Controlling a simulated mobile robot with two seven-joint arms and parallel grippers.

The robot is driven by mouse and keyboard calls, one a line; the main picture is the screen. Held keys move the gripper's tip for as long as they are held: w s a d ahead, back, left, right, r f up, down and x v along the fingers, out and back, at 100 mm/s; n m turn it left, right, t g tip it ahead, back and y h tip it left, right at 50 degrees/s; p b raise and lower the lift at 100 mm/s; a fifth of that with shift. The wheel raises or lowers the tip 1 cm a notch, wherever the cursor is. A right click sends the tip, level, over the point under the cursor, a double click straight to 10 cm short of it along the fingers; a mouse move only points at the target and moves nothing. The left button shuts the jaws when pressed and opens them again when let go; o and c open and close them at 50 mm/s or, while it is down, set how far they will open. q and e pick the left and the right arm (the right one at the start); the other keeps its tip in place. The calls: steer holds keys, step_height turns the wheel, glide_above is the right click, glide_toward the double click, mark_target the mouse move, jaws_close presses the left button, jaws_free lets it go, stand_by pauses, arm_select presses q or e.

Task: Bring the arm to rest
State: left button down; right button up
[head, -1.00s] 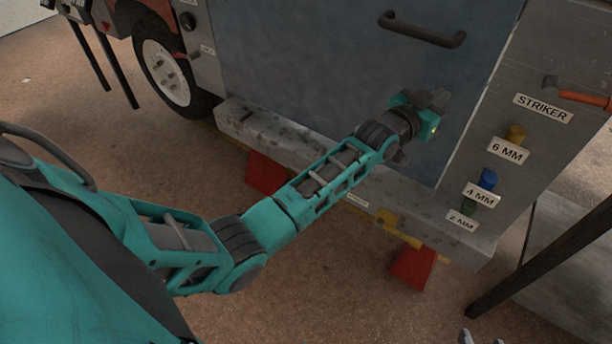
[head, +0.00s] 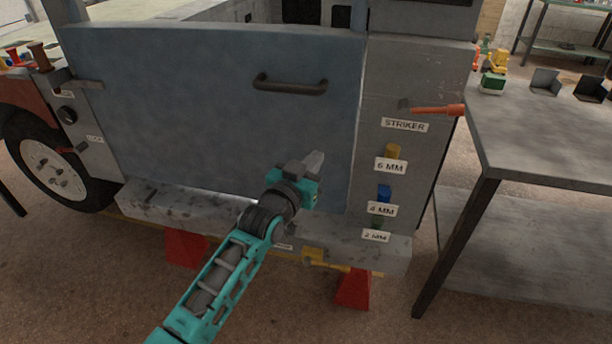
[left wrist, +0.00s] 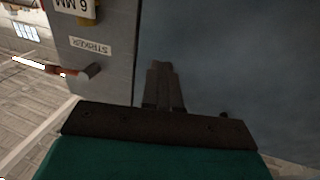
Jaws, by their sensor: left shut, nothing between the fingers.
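My left gripper (head: 314,160) is in front of the lower right part of the blue-grey door panel (head: 200,110) in the head view. Its fingers are together with nothing between them. In the left wrist view the shut fingers (left wrist: 164,88) point up the picture, in front of the panel (left wrist: 240,60). Whether they touch the panel cannot be told. The dark door handle (head: 290,86) is above the gripper, apart from it. My right gripper does not show.
A stone-like sill (head: 160,205) runs below. A metal table (head: 550,140) stands at right; a wheel (head: 52,165) at left.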

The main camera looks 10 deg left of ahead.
arm_select(q)
steer(key=s+a+f+g+y+p, duration=0.1)
steer(key=s+a+f+g, duration=0.1)
steer(key=s+f, duration=0.3)
steer(key=s+a+f+g+y+p, duration=0.1)
steer(key=s+a+f+g, duration=0.1)
steer(key=s, duration=1.2)
steer(key=s+a+f+g+y+p, duration=0.1)
steer(key=s+a+f+g+p, duration=0.1)
steer(key=s+f, duration=0.5)
steer(key=s+a, duration=0.1)
steer(key=s, duration=0.1)
steer(key=shift+s+a+f+n+g, duration=0.25)
steer(key=shift+s+f+n+g, duration=0.05)
steer(key=shift+s, duration=0.1)
